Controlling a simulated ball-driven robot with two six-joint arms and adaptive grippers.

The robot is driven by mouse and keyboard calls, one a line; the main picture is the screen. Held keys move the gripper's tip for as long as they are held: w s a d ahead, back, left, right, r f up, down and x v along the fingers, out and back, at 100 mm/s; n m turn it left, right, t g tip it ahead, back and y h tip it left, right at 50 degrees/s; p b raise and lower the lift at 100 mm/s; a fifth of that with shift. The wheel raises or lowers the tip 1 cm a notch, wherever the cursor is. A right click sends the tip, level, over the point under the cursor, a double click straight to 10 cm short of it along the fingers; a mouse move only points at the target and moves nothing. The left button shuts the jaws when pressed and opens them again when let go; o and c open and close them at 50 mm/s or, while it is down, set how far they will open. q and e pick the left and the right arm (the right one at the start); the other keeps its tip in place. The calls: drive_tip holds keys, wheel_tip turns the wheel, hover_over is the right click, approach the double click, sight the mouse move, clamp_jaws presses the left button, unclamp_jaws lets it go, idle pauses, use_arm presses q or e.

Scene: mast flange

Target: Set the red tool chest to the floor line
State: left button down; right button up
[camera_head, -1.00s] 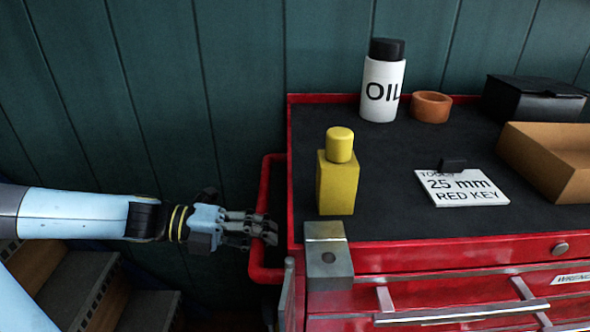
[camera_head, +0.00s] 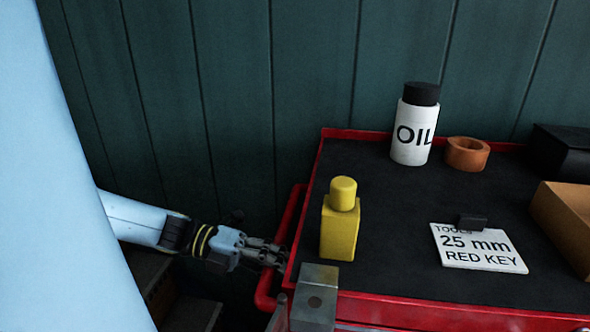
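The red tool chest (camera_head: 420,311) stands at the right with a black mat on top; its lower front is cut off by the picture edge. A red side handle (camera_head: 292,212) sticks out from its left side. My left gripper (camera_head: 279,256) is at this handle, its fingers overlapping the handle and reaching the chest's left edge. I cannot tell whether the fingers are closed around the bar. No floor line shows.
On the chest top are a yellow bottle (camera_head: 340,222), an OIL bottle (camera_head: 415,125), an orange ring (camera_head: 467,153), a "25 mm RED KEY" card (camera_head: 478,248), a black box (camera_head: 563,150) and a cardboard tray (camera_head: 567,222). A green panelled wall (camera_head: 240,90) stands behind.

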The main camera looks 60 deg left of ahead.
use_arm(q)
drive_tip(key=c, duration=1.1)
unclamp_jaws()
drive_tip(key=shift+w+d+r, duration=0.1)
drive_tip(key=shift+w+d, duration=0.05)
drive_tip(key=v, duration=1.2)
